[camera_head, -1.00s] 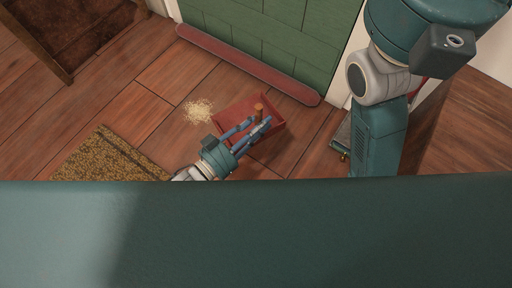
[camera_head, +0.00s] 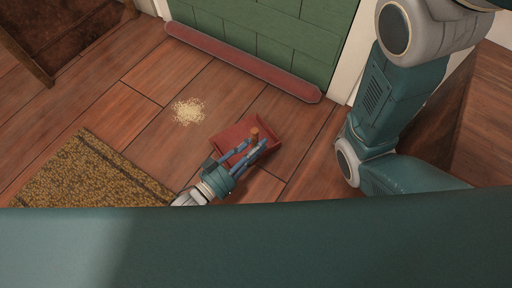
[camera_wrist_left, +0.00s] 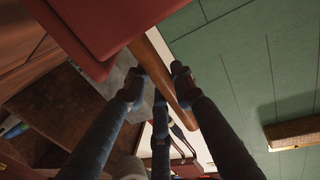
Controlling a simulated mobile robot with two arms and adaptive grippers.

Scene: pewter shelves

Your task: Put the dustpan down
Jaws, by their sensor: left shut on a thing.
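The red dustpan (camera_head: 237,133) with a wooden handle (camera_head: 254,134) is low over the wooden floor in the head view; I cannot tell if it touches the floor. My left gripper (camera_head: 257,150) is shut on its handle. In the left wrist view the wooden handle (camera_wrist_left: 160,70) runs between the blue fingers (camera_wrist_left: 155,85), and the red pan (camera_wrist_left: 95,25) fills the upper left. My right arm (camera_head: 385,100) shows at the right, but its gripper is not in view.
A pile of pale crumbs (camera_head: 187,111) lies on the floor left of the dustpan. A brown mat (camera_head: 90,175) lies at the lower left. A red sill (camera_head: 240,62) runs along the green wall (camera_head: 265,32). Bare floor (camera_head: 130,80) surrounds the pile.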

